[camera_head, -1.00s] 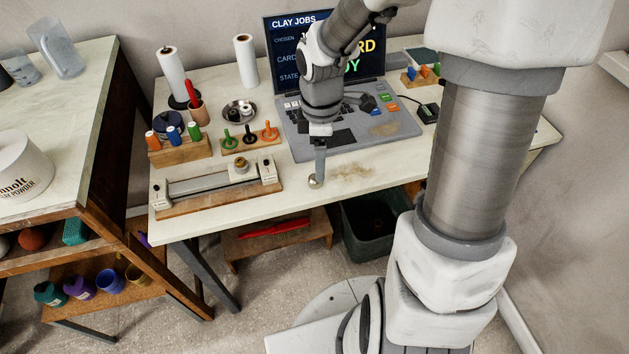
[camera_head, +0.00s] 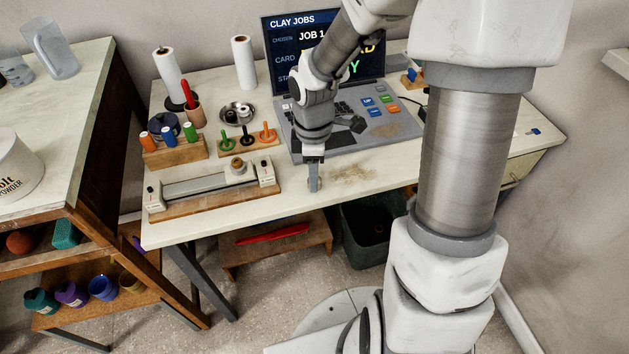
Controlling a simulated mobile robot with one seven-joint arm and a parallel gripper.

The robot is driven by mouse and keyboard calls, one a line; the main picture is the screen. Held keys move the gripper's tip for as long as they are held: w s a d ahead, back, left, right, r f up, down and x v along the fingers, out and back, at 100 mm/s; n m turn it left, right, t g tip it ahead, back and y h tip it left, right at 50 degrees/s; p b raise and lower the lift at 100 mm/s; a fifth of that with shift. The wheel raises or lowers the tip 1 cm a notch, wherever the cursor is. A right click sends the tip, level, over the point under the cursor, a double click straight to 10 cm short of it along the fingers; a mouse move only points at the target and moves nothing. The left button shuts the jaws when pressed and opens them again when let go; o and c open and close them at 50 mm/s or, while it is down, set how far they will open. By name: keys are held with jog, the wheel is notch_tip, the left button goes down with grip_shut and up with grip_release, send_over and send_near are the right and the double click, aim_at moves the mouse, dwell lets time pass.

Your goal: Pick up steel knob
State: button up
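My gripper (camera_head: 313,186) points down at the front edge of the bench, left of the sandy patch. Its fingers show edge-on, so their gap is hidden. A small rounded greyish shape shows at the fingertips; I cannot tell whether it is the steel knob or part of a finger, nor whether it is held. A metal dish (camera_head: 226,120) at the back holds small dark and light pieces, too small to identify. A slide device (camera_head: 210,188) on a wooden base lies left of my gripper, with a brass-coloured knob (camera_head: 237,162) on its carriage.
A keypad console (camera_head: 300,148) and a screen (camera_head: 285,52) stand behind my gripper. Racks with coloured pegs (camera_head: 175,152) and stamps (camera_head: 247,143) stand left. A dark bin (camera_head: 366,245) and a wooden stool (camera_head: 240,250) are below the bench. The front right bench top is fairly clear.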

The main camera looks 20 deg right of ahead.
grip_shut()
jog(key=shift+r, duration=0.1)
